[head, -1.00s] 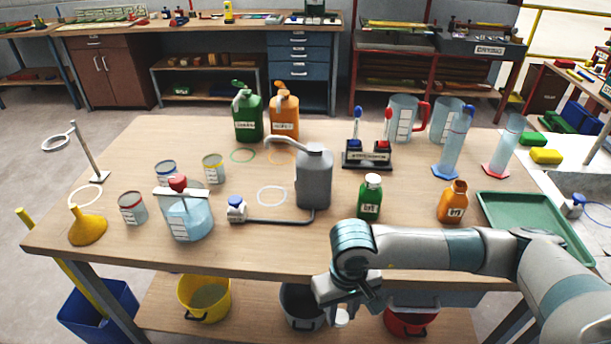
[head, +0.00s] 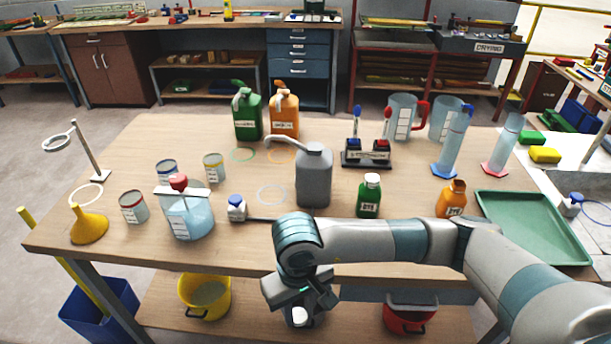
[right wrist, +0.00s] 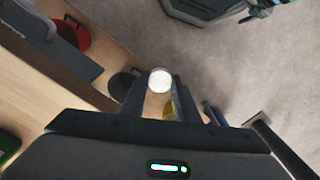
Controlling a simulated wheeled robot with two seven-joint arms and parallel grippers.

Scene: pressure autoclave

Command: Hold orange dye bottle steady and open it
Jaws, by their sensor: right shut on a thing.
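My left gripper is not in view.
A green bottle labelled DYE (head: 369,196) stands left of the orange bottle, with a grey can (head: 314,178) beyond. The green tray (head: 532,228) lies at the right. My right arm crosses in front of the table. Yellow (head: 205,297) and red (head: 408,318) buckets sit below.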

